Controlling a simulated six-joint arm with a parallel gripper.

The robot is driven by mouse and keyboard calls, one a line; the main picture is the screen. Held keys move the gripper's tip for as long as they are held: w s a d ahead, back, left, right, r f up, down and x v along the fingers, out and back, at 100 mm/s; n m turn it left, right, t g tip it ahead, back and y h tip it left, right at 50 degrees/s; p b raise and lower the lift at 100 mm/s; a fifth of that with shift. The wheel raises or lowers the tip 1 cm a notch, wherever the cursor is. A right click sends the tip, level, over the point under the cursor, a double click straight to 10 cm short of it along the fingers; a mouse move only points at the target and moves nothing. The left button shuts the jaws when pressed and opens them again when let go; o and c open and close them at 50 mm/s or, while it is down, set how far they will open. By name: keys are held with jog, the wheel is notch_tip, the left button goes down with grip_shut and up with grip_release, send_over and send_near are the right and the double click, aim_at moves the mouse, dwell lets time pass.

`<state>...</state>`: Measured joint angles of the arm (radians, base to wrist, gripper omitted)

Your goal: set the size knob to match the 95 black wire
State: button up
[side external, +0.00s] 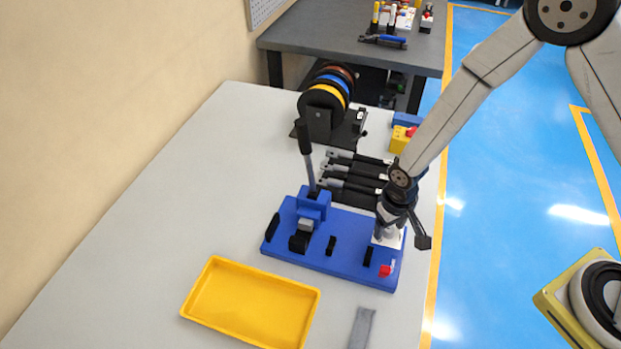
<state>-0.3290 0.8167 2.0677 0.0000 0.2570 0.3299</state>
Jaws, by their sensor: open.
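My gripper (388,230) points down over the right end of the blue bender base (340,262). It is open, and its fingers are small and partly hidden here. A white plate (391,240) lies on the base right under the gripper. A size knob is not clearly visible there; the gripper covers much of that spot, and I cannot tell whether the fingers touch anything. A small red part (385,270) sits near the base's front right corner. Several black wires (357,180) with grey ends lie behind the base; their size marks are not readable.
A yellow tray (212,300) lies at the front left, and a grey strip (361,328) lies right of it. Table is clear at left.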

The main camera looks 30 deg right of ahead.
jog(key=shift+r, duration=0.15)
jog(key=shift+r, duration=3.8)
jog(key=s+d+r+t, duration=0.2)
jog(key=s+d+r, duration=0.4)
jog(key=d+r, duration=0.4)
jog(key=shift+s+d+t, duration=0.25)
jog(key=shift+d+t, duration=0.05)
jog(key=shift+d, duration=0.6)
